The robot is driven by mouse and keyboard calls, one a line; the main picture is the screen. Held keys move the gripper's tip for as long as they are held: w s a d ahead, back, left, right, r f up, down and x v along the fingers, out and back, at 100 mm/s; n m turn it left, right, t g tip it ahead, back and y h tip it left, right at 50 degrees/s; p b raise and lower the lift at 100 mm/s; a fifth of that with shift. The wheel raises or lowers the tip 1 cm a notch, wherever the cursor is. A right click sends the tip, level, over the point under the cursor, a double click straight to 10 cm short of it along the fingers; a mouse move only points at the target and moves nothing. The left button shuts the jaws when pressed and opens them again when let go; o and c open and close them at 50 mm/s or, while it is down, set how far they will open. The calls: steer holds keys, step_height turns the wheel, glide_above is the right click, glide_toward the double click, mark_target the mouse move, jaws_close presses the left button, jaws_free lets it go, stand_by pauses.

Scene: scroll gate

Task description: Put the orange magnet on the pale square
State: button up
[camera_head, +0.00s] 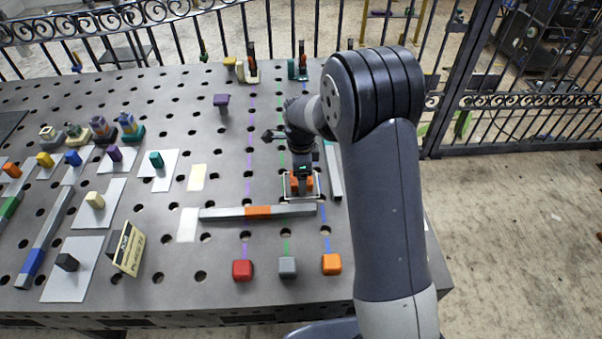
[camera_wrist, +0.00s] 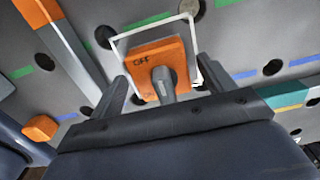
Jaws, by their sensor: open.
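An orange block marked OFF, with a grey knob, looks like the orange magnet (camera_head: 294,186); it also shows in the wrist view (camera_wrist: 148,60). A thin pale square outline (camera_head: 286,197) lies around it on the table, and its edges show in the wrist view (camera_wrist: 191,28). My gripper (camera_wrist: 163,75) is open, with a finger on either side of the orange block and the grey knob between them. Contact with the fingers cannot be told. In the head view my gripper (camera_head: 301,172) is above the block and partly hides it.
A grey bar with an orange band (camera_head: 258,211) lies just in front. Red (camera_head: 242,270), grey (camera_head: 287,267) and orange (camera_head: 331,264) cubes stand near the front edge. A cream patch (camera_head: 196,177) and a white patch (camera_head: 188,224) lie left. Another bar (camera_head: 334,171) lies right.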

step_height(320, 180, up, 12)
steer(key=shift+r+b, duration=0.15)
steer(key=shift+b, duration=0.25)
stand_by(1.8)
